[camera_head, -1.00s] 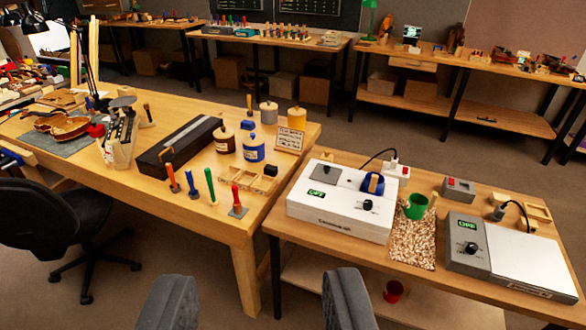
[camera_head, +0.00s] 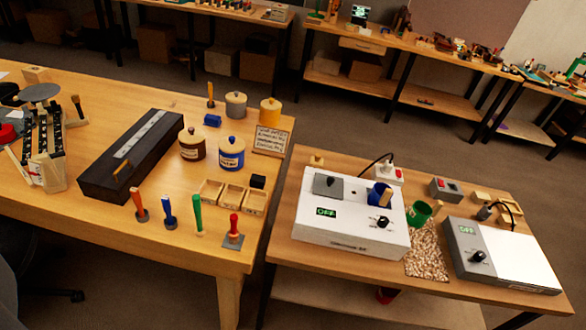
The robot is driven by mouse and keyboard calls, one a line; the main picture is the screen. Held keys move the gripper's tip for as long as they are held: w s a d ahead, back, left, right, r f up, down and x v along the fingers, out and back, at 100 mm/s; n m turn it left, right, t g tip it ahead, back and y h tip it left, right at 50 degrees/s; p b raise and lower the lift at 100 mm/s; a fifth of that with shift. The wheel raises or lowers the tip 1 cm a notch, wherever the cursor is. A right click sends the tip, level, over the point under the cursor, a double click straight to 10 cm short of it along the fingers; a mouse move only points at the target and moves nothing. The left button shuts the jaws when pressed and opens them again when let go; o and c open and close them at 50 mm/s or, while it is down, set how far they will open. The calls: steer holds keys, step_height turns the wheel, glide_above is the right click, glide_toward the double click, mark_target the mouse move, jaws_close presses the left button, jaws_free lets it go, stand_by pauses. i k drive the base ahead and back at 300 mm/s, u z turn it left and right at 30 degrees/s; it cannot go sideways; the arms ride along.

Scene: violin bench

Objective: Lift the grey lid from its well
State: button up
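The grey lid (camera_head: 327,184) is a flat dark-grey square with a small knob. It lies on top of a white box-shaped unit (camera_head: 345,243), at its left, and seems to cover a well there. A blue pot (camera_head: 378,191) with a wooden piece in it sits in the unit's right part. The unit's front has a green display that seems to read OFF and a black dial. My gripper is not in view, so its place relative to the lid cannot be seen.
A green cup (camera_head: 419,213) stands right of the unit beside a wood-chip patch (camera_head: 427,252). A grey-and-white device (camera_head: 500,255) is farther right. A cable runs behind the unit to a white socket block (camera_head: 388,174). The left bench (camera_head: 120,225) holds jars, upright tools and trays.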

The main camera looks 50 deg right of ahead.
mark_target(324, 185)
steer(key=z, duration=0.4)
steer(key=i, duration=1.05)
steer(key=z, duration=0.8)
